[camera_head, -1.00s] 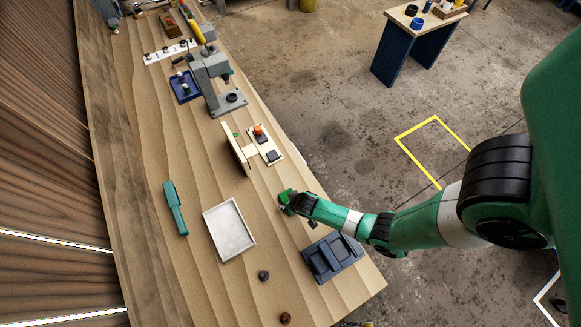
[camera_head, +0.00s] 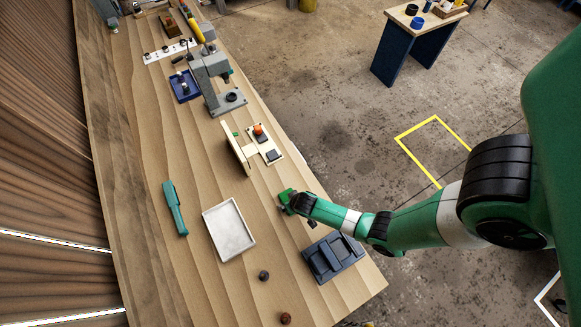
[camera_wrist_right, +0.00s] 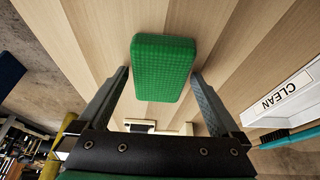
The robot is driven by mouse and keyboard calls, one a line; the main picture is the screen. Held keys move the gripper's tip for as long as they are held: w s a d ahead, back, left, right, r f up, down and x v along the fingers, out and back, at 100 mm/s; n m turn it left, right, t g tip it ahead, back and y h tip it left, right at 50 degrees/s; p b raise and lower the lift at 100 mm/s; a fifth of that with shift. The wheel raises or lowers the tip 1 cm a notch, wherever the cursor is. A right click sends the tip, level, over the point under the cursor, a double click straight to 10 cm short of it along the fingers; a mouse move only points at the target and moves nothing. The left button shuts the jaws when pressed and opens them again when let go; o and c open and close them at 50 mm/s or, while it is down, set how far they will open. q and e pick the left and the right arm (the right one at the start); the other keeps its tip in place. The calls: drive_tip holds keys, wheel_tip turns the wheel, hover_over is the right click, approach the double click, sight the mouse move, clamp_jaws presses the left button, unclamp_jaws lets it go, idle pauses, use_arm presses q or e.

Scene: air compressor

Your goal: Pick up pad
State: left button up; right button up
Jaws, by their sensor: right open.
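The green pad (camera_wrist_right: 164,68) is a rounded rectangular block with a textured face, lying on the wooden table in the right wrist view. In the head view the green pad (camera_head: 287,196) shows partly beside my right gripper (camera_head: 296,203). In the right wrist view my right gripper (camera_wrist_right: 160,88) is open, with its fingers on either side of the pad's near part. The fingers look apart from the pad, and I cannot tell the height above the table. My left gripper is not in view.
A white tray (camera_head: 206,217) lies left of the pad; a "CLEAN" label (camera_wrist_right: 277,97) shows in the wrist view. A dark blue fixture (camera_head: 318,262) stands nearby. A teal tool (camera_head: 174,208), two small round pieces, a wooden stand (camera_head: 236,150) and a press (camera_head: 212,85) are also on the table.

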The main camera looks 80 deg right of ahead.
drive_tip(key=c, duration=1.2)
drive_tip(key=shift+o, duration=0.2)
drive_tip(key=shift+r, duration=0.1)
